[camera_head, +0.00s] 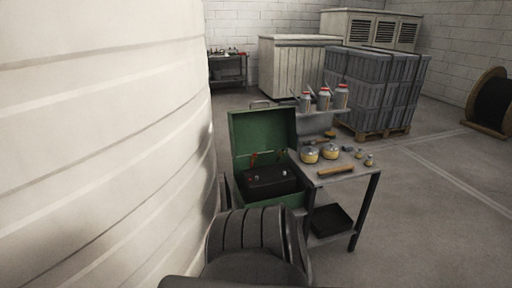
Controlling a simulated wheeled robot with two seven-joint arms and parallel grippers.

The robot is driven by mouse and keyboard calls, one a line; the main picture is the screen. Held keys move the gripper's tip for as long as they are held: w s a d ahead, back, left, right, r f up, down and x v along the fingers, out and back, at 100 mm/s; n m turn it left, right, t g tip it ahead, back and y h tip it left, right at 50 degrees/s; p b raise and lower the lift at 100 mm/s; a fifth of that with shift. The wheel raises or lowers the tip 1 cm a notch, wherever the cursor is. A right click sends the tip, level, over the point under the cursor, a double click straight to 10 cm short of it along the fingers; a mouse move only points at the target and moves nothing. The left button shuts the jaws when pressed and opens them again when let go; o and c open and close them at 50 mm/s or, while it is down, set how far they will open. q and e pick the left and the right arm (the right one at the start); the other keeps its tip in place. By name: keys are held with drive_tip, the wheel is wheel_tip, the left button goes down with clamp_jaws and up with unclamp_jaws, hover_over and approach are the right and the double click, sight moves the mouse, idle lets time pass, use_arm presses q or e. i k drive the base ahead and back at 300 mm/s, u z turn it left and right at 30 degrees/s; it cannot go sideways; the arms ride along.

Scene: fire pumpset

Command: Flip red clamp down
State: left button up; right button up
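A green metal box (262,133) stands open with its lid up, near the middle of the camera_head view. A black battery-like block (272,181) sits inside it, with small terminals on top. A small reddish-brown part (254,158) shows against the inside of the box, behind the block. It may be the red clamp, but it is too small to tell its shape or whether it is up or down. Neither of my grippers is in view.
A large white ribbed tank (105,140) fills the left side. A metal workbench (312,172) with jars, tins and a wooden-handled tool stands right of the box. A dark ribbed object (248,232) is in front. The floor at right (440,220) is clear.

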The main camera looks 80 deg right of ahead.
sight(253, 160)
drive_tip(key=z, duration=2.7)
drive_tip(key=k, duration=0.6)
drive_tip(key=z, duration=1)
drive_tip(key=i, duration=1.45)
drive_tip(key=u, duration=0.2)
